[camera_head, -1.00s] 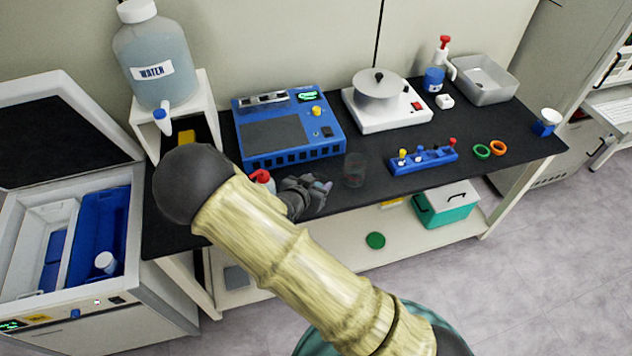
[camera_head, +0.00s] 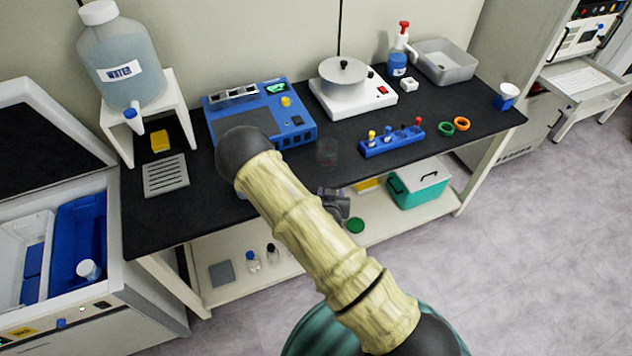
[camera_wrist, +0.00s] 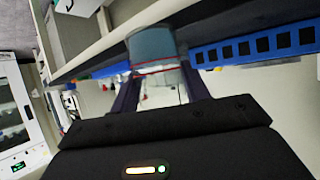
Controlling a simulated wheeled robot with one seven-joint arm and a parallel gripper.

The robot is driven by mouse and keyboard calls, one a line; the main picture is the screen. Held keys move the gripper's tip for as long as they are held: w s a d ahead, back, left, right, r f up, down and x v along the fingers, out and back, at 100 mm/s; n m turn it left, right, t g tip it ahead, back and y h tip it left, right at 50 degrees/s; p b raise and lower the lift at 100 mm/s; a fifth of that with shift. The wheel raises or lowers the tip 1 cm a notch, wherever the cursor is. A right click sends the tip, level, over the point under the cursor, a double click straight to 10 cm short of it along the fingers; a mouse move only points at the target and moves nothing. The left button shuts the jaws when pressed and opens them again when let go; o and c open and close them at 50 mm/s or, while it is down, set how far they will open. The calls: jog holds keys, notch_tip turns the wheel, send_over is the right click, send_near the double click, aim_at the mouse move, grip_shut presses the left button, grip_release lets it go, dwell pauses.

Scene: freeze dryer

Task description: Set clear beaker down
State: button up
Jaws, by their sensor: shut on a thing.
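The clear beaker (camera_head: 327,153) shows in the head view as a faint see-through cylinder over the front of the black bench top (camera_head: 215,205), right of the blue instrument. My gripper (camera_head: 335,203) is on the near side of it, at the bench's front edge, partly hidden by my arm. In the wrist view, my gripper (camera_wrist: 160,88) has its two dark fingers on either side of the beaker (camera_wrist: 154,50), shut on it. Thin red lines show around its glass. I cannot tell whether the beaker's base touches the bench.
The blue instrument (camera_head: 225,116) stands left behind the beaker, the white stirrer with a metal pot (camera_head: 345,85) behind it. A blue rack (camera_head: 392,141) is close to its right. A slotted grey plate (camera_head: 166,175) lies left. A lower shelf (camera_head: 225,250) runs beneath.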

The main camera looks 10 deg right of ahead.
jog(key=s+d+f+n+y, duration=0.2)
jog(key=s+d+f, duration=0.1)
jog(key=s+f, duration=0.4)
notch_tip(320, 180, down, 2)
jog(key=shift+s+d+f+n+y, duration=0.1)
jog(key=shift+s+d+n+y, duration=0.05)
jog(key=shift+d+n+y, duration=0.2)
